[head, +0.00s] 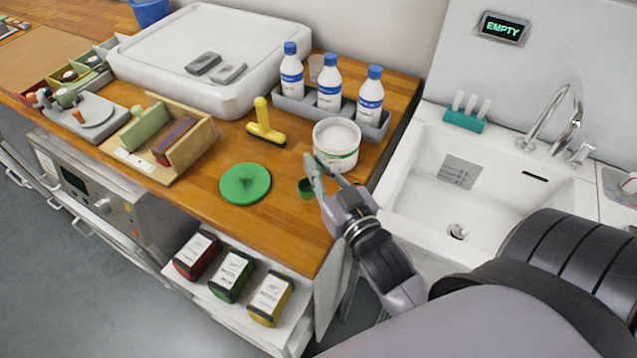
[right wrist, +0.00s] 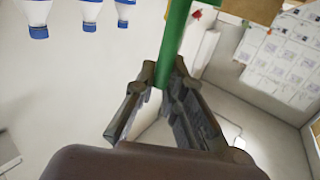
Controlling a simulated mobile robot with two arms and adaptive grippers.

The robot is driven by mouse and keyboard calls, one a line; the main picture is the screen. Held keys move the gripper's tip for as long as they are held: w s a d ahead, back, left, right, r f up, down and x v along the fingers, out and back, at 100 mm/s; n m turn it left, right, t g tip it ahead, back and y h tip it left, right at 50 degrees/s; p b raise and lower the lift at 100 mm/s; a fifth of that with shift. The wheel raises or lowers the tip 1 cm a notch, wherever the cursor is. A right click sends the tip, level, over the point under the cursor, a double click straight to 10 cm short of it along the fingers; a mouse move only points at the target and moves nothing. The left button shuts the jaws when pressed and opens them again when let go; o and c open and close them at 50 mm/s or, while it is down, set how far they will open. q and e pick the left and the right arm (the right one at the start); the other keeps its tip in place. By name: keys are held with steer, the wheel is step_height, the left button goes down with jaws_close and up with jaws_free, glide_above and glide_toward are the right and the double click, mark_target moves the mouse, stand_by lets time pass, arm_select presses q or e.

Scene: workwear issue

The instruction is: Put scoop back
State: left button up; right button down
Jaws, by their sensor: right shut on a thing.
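My right gripper (head: 320,176) is shut on the green scoop, low over the counter's front right part. The scoop's small dark green cup (head: 306,188) shows just left of the fingertips. In the right wrist view its green handle (right wrist: 176,40) sticks out from between the fingers (right wrist: 165,82). The white tub (head: 337,160) with a green-edged label stands just behind the gripper, open, with white contents showing. A round green lid (head: 245,184) lies on the counter to the left. My left gripper is not in view.
Several white bottles with blue caps (head: 329,84) stand in a grey tray behind the tub. A yellow brush (head: 264,122) lies left of it. The sink (head: 440,200) is to the right. Wooden counter (head: 290,225) is bare in front of the scoop.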

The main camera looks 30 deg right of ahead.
step_height(320, 180, down, 4)
steer(key=shift+f, duration=0.1)
stand_by(0.4)
steer(key=shift+f, duration=0.2)
steer(key=c, duration=1.7)
jaws_free()
steer(key=shift+o, duration=0.2)
steer(key=shift+r, duration=0.1)
